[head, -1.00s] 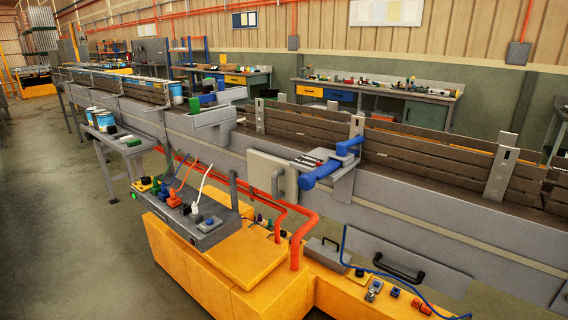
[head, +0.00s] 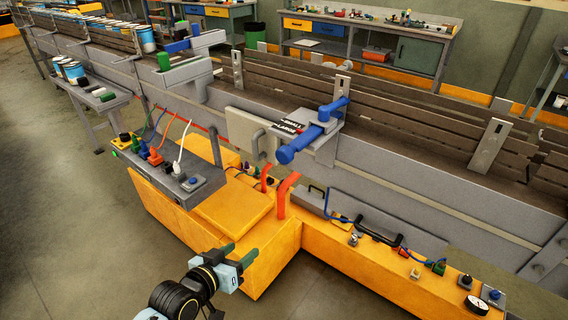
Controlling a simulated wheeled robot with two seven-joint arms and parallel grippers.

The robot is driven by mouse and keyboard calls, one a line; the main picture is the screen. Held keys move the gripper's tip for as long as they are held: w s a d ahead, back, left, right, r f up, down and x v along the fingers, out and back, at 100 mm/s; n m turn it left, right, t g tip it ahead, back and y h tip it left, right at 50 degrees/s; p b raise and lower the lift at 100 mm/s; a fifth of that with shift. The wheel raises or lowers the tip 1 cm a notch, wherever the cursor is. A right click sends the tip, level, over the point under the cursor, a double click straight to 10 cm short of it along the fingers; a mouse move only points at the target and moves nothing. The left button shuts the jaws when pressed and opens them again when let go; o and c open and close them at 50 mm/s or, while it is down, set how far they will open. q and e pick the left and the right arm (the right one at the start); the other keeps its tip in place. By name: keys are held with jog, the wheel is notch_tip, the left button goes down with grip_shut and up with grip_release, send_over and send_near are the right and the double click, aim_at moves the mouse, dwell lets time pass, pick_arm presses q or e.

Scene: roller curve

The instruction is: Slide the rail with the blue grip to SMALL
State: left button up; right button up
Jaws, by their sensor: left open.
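The blue grip (head: 299,145) is a thick round handle sticking out toward me from a grey bracket (head: 327,139) on the near side of the conveyor. A blue knobbed lever (head: 333,108) stands behind it on the same bracket. Dark plates with white lettering (head: 287,128) lie beside the grip; the lettering is too small to read surely. The rail behind is a row of brown slats (head: 290,83) along the conveyor. My left gripper (head: 239,253) is open and empty at the lower middle, below and left of the blue grip and well apart from it. My right gripper is not in view.
A yellow cabinet (head: 180,212) with a grey switch box (head: 172,175) and plugged cables stands between my left gripper and the conveyor. A grey panel with a handle (head: 243,135) sits left of the bracket. Open floor lies at lower left.

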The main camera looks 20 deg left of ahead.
aim_at(281, 158)
pick_arm(q)
jog(key=s+d+r+m+t+h+p, duration=0.1)
jog(key=d+r+t+h+p, duration=0.2)
jog(key=r, duration=1.9)
jog(key=shift+t, duration=0.3)
jog(key=x, duration=1.3)
jog(key=shift+w+d, duration=0.15)
jog(key=shift+c, duration=0.2)
